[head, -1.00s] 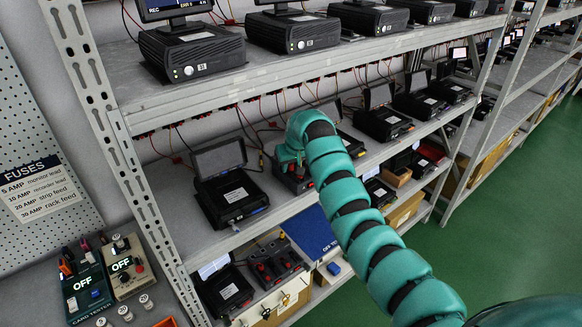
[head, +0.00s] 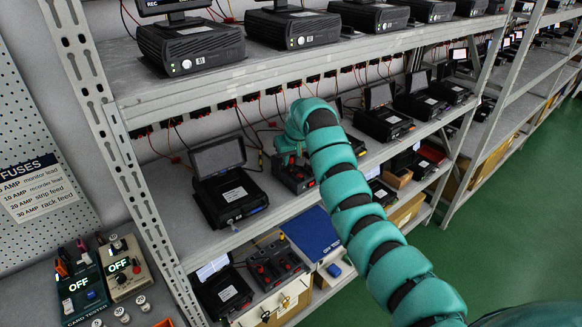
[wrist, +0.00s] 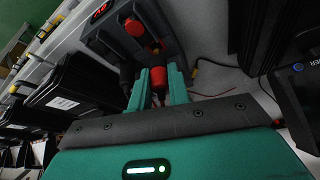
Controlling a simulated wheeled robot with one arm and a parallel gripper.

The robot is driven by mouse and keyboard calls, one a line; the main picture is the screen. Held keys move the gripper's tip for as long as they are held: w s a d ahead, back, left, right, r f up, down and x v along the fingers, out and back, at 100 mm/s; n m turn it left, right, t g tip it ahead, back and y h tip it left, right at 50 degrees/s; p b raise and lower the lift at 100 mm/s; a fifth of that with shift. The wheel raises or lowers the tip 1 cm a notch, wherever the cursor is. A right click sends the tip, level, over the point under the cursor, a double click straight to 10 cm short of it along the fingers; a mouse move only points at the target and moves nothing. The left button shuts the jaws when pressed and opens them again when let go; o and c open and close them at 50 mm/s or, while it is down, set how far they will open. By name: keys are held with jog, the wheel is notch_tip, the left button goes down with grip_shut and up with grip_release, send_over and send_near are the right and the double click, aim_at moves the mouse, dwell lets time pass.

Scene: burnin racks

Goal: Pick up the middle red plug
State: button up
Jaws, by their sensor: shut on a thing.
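In the wrist view my gripper (wrist: 160,88) has its two teal fingers closed on a red plug (wrist: 158,76). The plug sits between the fingertips, at the near end of a dark box (wrist: 166,27). Another red plug (wrist: 133,27) stands on the box farther off, clear of the fingers. I cannot tell whether the held plug is still seated in the box.
A black case with a raised screen (head: 228,190) stands left of the box on the shelf. Cables hang along the wall behind. The upper shelf (head: 250,86) runs above my arm. A card tester (head: 85,288) stands at lower left. Green floor at right is clear.

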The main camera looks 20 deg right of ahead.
jog(key=shift+w+r+b, duration=0.1)
jog(key=shift+r+b, duration=0.25)
jog(key=shift+s+a+r, duration=0.1)
jog(key=shift+s+a, duration=0.05)
jog(key=shift+s, duration=0.05)
jog(key=s+a+p, duration=0.1)
jog(key=s+a, duration=0.3)
jog(key=s, duration=0.3)
jog(key=s+a+p, duration=0.2)
jog(key=s+a, duration=0.3)
jog(key=s, duration=0.3)
dwell(0.7)
jog(key=shift+a+r, duration=0.1)
